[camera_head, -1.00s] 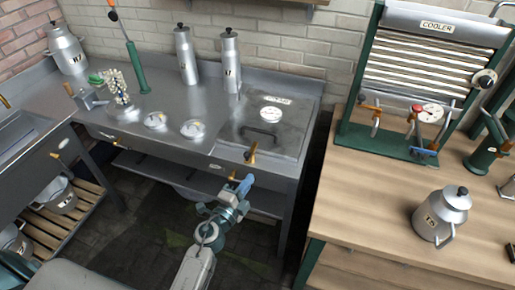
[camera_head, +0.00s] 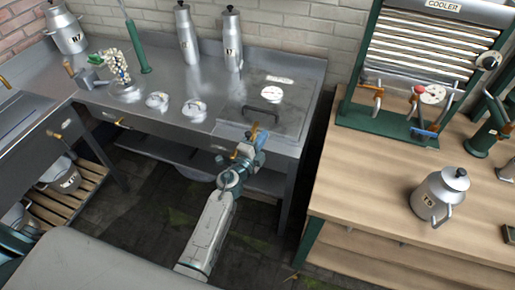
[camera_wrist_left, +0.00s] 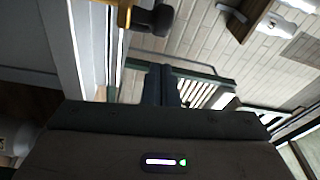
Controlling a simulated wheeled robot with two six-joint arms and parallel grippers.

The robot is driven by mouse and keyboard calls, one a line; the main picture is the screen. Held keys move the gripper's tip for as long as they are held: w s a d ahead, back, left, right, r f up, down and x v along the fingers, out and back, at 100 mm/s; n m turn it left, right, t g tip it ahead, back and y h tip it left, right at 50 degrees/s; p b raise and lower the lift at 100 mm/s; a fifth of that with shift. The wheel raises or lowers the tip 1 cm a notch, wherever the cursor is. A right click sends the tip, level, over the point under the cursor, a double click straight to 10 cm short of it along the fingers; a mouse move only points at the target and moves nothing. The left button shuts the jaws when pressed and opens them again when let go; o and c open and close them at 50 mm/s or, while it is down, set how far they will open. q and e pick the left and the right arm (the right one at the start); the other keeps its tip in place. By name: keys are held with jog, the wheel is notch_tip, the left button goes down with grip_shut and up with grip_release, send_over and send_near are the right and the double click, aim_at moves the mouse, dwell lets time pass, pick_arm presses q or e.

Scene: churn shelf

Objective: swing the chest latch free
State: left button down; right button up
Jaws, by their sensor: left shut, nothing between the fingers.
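The chest (camera_head: 293,128) is a grey steel box set into the right end of the metal counter, with its lid shut. Its lid bears a black bar handle and a round dial. A small brass latch (camera_head: 254,130) stands at the front edge of the lid. In the left wrist view a brass piece (camera_wrist_left: 125,12) with a dark knob shows at the top, likely the latch. My left gripper (camera_head: 259,141) is just in front of and below the latch, partly overlapping it; contact cannot be told. Its dark fingers (camera_wrist_left: 163,84) are together and empty. My right gripper is out of view.
Two tall cans (camera_head: 232,42) stand behind the chest. Small lidded dishes (camera_head: 195,110) sit left of it. A wooden bench (camera_head: 380,180) on the right carries a can (camera_head: 440,195) and the cooler (camera_head: 425,60). A gap of dark floor separates counter and bench.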

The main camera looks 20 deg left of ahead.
pick_arm(q)
jog(key=a, duration=0.2)
jog(key=s+a, duration=0.1)
jog(key=shift+a+f, duration=0.2)
jog(key=shift+f, duration=0.15)
jog(key=shift+w+d, duration=0.1)
jog(key=shift+w, duration=0.05)
